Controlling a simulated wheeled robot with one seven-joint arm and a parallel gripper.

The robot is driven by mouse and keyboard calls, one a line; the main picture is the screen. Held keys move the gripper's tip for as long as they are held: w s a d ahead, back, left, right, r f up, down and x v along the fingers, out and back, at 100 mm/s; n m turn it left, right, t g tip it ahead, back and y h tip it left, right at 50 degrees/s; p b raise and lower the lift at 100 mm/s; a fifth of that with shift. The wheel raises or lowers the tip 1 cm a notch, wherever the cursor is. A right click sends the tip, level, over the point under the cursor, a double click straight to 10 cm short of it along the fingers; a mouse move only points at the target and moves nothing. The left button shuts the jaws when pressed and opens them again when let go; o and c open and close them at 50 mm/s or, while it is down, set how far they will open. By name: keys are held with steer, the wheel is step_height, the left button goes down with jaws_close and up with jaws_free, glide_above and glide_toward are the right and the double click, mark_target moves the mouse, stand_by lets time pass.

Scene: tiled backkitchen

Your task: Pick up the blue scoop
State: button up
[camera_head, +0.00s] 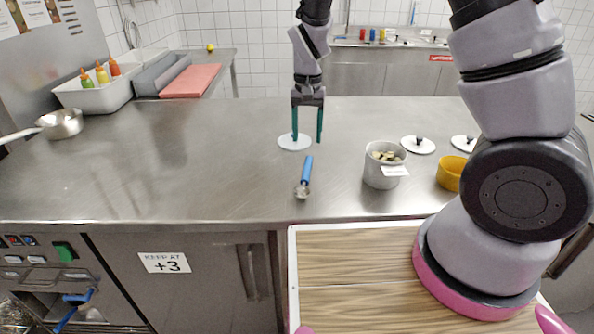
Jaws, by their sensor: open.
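The blue scoop (306,174) lies on the steel counter, its blue handle pointing away from me and its metal bowl toward the counter's front edge. My gripper (307,139) points down with its two dark green fingers apart and nothing between them. It appears over the far end of the scoop's handle, in front of a white disc (290,142) on the counter. How high the fingertips are above the counter, I cannot tell for sure.
A white pot (379,176) with pale contents, a yellow bowl (451,174) and two white lids (418,145) stand to the right. A metal pan (60,124) and a white bin (98,92) with bottles are at the left. The counter (200,165) left of the scoop is clear.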

glide_above(307, 166)
step_height(307, 166, down, 5)
steer(key=shift+w+a+r, duration=0.1)
steer(key=shift+w+r, duration=0.05)
steer(key=shift+r, duration=0.05)
steer(key=shift+s+f, duration=0.2)
steer(key=shift+f, duration=2.4)
steer(key=shift+f, duration=0.1)
steer(key=shift+c, duration=0.4)
jaws_close()
